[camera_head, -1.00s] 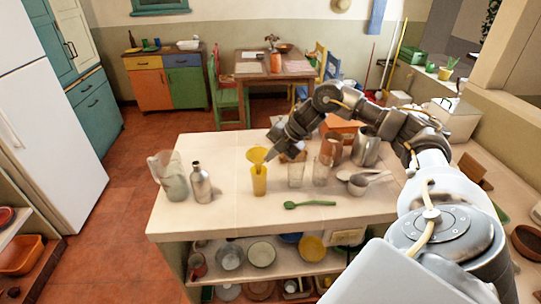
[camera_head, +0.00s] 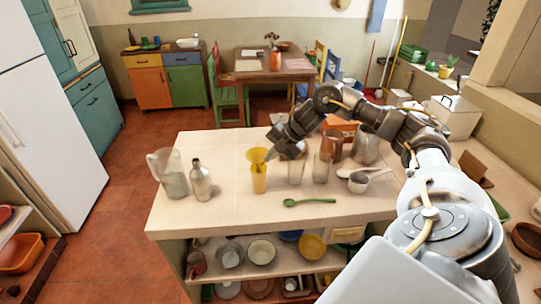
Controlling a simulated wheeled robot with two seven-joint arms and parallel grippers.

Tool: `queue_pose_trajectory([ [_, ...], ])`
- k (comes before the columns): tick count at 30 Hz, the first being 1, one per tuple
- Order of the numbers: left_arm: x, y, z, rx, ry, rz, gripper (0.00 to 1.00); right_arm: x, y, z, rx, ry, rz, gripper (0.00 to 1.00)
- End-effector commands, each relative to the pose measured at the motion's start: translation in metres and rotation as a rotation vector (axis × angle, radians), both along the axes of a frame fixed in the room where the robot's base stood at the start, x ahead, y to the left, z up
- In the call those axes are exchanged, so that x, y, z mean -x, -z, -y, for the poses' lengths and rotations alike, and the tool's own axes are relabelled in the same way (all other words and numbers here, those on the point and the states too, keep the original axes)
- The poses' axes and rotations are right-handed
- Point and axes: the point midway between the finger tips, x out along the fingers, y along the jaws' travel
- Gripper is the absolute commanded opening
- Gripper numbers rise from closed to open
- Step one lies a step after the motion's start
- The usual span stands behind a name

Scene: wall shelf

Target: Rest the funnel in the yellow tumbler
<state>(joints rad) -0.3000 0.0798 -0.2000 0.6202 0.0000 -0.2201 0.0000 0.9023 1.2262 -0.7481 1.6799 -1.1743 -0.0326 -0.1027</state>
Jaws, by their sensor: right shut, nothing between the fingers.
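The yellow funnel (camera_head: 257,154) sits in the mouth of the yellow tumbler (camera_head: 259,181), wide end up, about upright. The tumbler stands on the pale counter (camera_head: 228,208). My right gripper (camera_head: 268,154) is just to the right of the funnel. It is shut with nothing in it. At this size I cannot tell whether its tips touch the funnel's rim. My left gripper is not in view.
A clear pitcher (camera_head: 172,178) and a metal bottle (camera_head: 200,181) stand left of the tumbler. Clear glasses (camera_head: 296,172) stand to its right. A green spoon (camera_head: 308,202) lies in front, and a white-handled scoop (camera_head: 358,183) lies farther right. The counter's front left is clear.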

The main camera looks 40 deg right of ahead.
Motion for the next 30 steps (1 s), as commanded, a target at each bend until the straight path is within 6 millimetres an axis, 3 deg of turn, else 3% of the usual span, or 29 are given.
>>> queue_pose_trajectory([
  [30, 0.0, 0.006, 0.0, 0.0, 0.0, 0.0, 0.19, 0.0, 0.012, 0.0, 0.0, 0.0, 0.0, 0.0],
])
